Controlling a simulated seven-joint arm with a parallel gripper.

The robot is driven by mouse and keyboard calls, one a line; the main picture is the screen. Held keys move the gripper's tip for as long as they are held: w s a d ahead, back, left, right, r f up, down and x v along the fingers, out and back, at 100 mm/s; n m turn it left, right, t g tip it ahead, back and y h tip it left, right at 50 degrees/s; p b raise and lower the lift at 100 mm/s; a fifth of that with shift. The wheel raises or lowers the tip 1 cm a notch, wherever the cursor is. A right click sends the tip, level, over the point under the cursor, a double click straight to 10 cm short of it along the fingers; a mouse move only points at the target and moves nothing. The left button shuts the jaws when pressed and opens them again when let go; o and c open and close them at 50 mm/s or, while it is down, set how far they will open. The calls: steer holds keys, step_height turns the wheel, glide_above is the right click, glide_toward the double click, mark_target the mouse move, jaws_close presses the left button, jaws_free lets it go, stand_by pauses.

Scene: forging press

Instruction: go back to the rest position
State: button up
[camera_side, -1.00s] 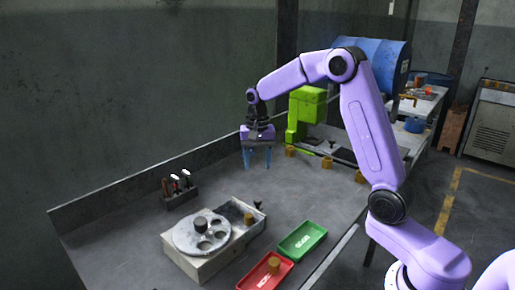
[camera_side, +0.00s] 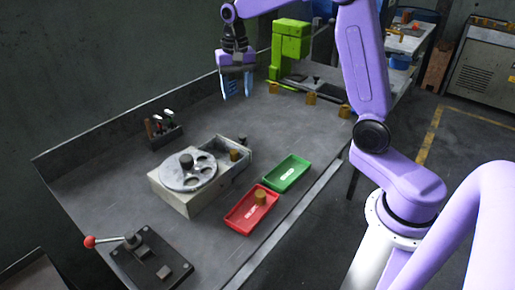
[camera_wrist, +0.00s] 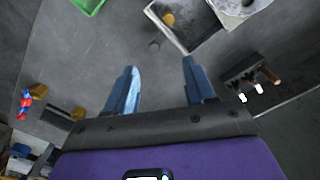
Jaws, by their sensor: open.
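My gripper (camera_side: 237,92) hangs above the grey workbench (camera_side: 215,118), fingers pointing down, left of the green press (camera_side: 290,42). Its two blue fingers are apart with nothing between them. In the wrist view my gripper (camera_wrist: 160,72) also shows open and empty, with bare bench between and beyond the fingers. It touches nothing that I can see.
A tool rack (camera_side: 165,138), a fixture with a round holed plate (camera_side: 188,172), a green tray (camera_side: 287,173) and a red tray (camera_side: 240,219) holding a brass cylinder (camera_side: 260,197) stand nearer. Several brass pieces lie by the press. A red-knobbed lever (camera_side: 115,240) is at the front.

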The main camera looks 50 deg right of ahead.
steer(key=s+a+n, duration=0.5)
steer(key=s, duration=0.3)
steer(key=s+a+n, duration=0.5)
steer(key=s, duration=0.3)
steer(key=s+d+f+n, duration=0.1)
steer(key=s+n, duration=0.3)
steer(key=s, duration=0.4)
steer(key=s+d+f+n, duration=0.1)
steer(key=s+f+n, duration=0.1)
steer(key=s+n, duration=0.3)
steer(key=s, duration=0.4)
steer(key=shift+f, duration=0.4)
